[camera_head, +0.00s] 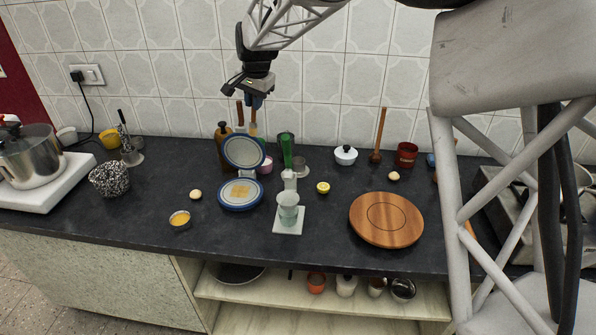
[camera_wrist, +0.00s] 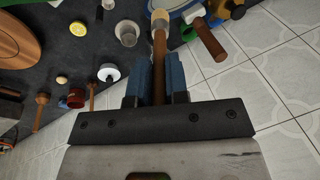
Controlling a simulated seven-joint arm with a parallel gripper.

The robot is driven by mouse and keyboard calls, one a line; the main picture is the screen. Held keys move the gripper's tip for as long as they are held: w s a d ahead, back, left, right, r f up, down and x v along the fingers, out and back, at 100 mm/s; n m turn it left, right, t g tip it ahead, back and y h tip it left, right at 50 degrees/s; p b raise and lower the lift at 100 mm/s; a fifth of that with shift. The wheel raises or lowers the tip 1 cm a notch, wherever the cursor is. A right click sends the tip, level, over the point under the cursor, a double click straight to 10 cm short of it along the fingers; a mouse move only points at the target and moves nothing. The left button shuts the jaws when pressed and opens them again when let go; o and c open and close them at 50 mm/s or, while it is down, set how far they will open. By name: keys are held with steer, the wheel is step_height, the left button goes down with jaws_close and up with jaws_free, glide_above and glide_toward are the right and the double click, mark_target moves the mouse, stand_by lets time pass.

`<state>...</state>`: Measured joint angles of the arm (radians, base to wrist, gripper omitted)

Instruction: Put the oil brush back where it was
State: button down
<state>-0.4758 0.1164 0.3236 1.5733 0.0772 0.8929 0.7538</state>
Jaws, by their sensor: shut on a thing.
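My gripper (camera_head: 256,101) is high above the back of the counter, near the tiled wall. In the wrist view, its blue fingers (camera_wrist: 158,76) are shut on the brown wooden handle of the oil brush (camera_wrist: 158,45). The brush's pale end points away from the gripper. In the head view, the brush (camera_head: 253,123) hangs below the fingers, in front of the tiles and above the blue-rimmed plates. Its lower end is hard to make out there. A second wooden handle (camera_wrist: 208,40) is beside it in the wrist view, apart from the fingers.
A blue-rimmed plate (camera_head: 244,151) stands upright behind a flat one (camera_head: 233,205). A green bottle (camera_head: 287,152) and a grey tumbler (camera_head: 302,169) are to the right. A white lidded pot (camera_head: 346,156) and round wooden board (camera_head: 386,207) are farther right.

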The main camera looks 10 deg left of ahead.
steer(key=w+d+f+n+g+h, duration=0.1)
steer(key=w+d+f+g, duration=0.1)
steer(key=w+d+f, duration=0.9)
steer(key=shift+w+h, duration=0.4)
steer(key=shift+w, duration=0.85)
steer(key=shift+f, duration=0.2)
steer(key=shift+f, duration=2.4)
steer(key=shift+f, duration=2.65)
